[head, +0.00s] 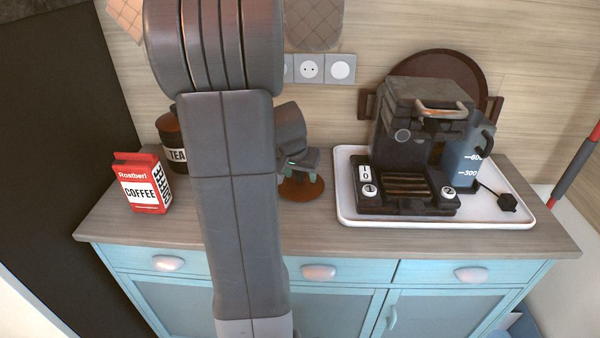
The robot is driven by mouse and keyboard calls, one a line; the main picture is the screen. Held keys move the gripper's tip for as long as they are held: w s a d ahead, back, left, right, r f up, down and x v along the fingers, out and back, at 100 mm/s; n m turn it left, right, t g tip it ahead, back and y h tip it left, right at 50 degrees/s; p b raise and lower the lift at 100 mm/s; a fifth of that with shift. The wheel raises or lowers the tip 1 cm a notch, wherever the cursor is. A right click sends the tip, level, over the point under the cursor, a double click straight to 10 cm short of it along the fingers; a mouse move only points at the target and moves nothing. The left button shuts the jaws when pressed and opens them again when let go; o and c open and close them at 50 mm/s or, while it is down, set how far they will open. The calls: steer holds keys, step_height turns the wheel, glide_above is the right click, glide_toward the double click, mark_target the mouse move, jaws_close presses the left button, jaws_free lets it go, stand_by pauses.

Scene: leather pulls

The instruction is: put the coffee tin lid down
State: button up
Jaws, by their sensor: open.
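A flat, round, reddish-brown lid (302,189) lies on the wooden counter, right of my arm. It looks like the coffee tin lid. My gripper (301,176) is just above it, pointing down, with its greenish fingertips apart. The gripper is open and no object shows between the fingers. Whether a fingertip still touches the lid I cannot tell. My arm covers the lid's left edge and a strip of counter behind it. No coffee tin shows; a dark tin marked TEA (175,152) is partly hidden by my arm.
A red coffee bag (143,183) stands at the left. A white tray (345,190) at the right carries a coffee machine (425,125) and a dark jug (462,155). The counter (330,238) is bare along its front. Drawers with handles are below.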

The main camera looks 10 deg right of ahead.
steer(key=shift+r, duration=0.15)
steer(key=shift+r, duration=0.2)
steer(key=p+v, duration=0.1)
steer(key=v, duration=1)
steer(key=shift+s+r, duration=0.2)
steer(key=shift+r, duration=0.05)
steer(key=shift+o, duration=0.5)
steer(key=shift+a, duration=0.1)
